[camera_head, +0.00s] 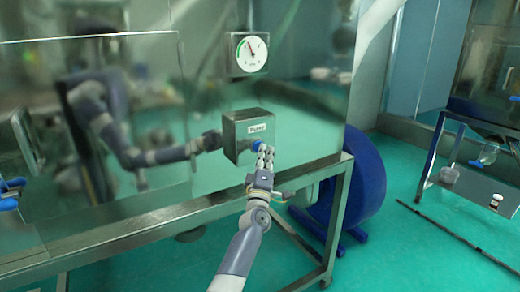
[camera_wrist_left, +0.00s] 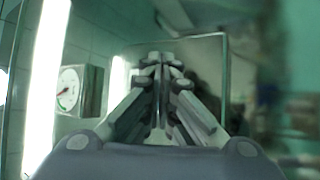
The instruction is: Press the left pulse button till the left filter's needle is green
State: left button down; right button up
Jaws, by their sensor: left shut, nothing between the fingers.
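The pulse button (camera_head: 257,145) is a blue knob on the front of a grey metal box (camera_head: 238,121) with a white label, on the steel cabinet. My left gripper (camera_head: 264,150) is shut and empty. Its fingertips are at the button and partly cover it; I cannot tell if they touch or press it. The left filter's gauge (camera_head: 249,52) is a round white dial above the box, with a green arc on its left side. Its needle points up, slightly left; I cannot tell if it is in the green. The left wrist view shows the shut fingers (camera_wrist_left: 160,75) and a gauge (camera_wrist_left: 69,89).
The steel cabinet (camera_head: 215,75) has a shiny wall that reflects my arm. A steel frame rail (camera_head: 120,222) runs below it. A large blue drum (camera_head: 362,180) stands to the right. A bench (camera_head: 465,182) with glassware is at far right.

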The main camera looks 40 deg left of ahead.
dwell(0.4)
pick_arm(q)
jog(key=shift+s+d+p, duration=0.4)
jog(key=shift+d+p, duration=0.15)
jog(key=shift+d, duration=0.2)
jog(key=d, duration=0.1)
jog(key=s+d+p, duration=0.1)
jog(key=d, duration=0.1)
jog(key=s+d+p, duration=0.1)
jog(key=shift+d, duration=0.35)
jog(key=shift+w+f, duration=0.1)
dwell(0.6)
